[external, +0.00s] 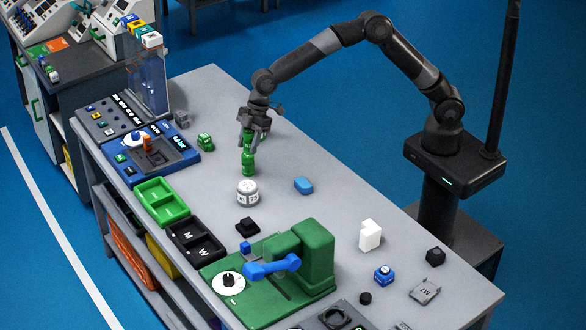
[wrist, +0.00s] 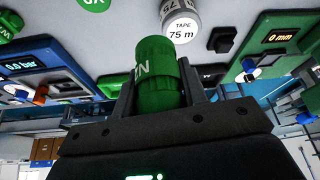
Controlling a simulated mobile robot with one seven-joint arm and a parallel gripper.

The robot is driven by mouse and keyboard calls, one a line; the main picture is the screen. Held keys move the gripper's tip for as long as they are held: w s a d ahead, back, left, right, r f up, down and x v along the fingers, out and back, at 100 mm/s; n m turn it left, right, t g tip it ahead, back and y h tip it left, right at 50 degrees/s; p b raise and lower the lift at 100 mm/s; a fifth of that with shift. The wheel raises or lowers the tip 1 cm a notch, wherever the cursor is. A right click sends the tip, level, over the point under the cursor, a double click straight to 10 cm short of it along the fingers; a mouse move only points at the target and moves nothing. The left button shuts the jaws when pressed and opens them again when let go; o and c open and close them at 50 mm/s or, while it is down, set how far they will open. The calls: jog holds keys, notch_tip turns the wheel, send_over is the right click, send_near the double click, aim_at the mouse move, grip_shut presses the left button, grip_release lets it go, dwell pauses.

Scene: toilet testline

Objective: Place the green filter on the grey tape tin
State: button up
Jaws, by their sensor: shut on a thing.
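The green filter (external: 248,162) is an upright green cylinder with white lettering. My gripper (external: 250,137) points down and is shut on its upper part. In the wrist view the filter (wrist: 157,70) sits between the two fingers (wrist: 158,92). The grey tape tin (external: 247,193) is a squat round tin standing on the bench, just in front of the filter in the external view. Its label "TAPE 75 m" faces up in the wrist view (wrist: 181,26), and its top looks bare. The filter is beside the tin, not on it. I cannot tell whether the filter's lower end touches the bench.
A small green item (external: 205,141) stands to the left. A green tray (external: 160,203) and a black tray (external: 193,243) line the left edge. A green machine (external: 312,255) with a blue handle stands in front.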

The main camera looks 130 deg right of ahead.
jog(key=w+a+f, duration=0.4)
jog(key=w+a, duration=0.1)
jog(key=shift+f, duration=2.15)
jog(key=o, duration=1)
jog(key=shift+f, duration=0.15)
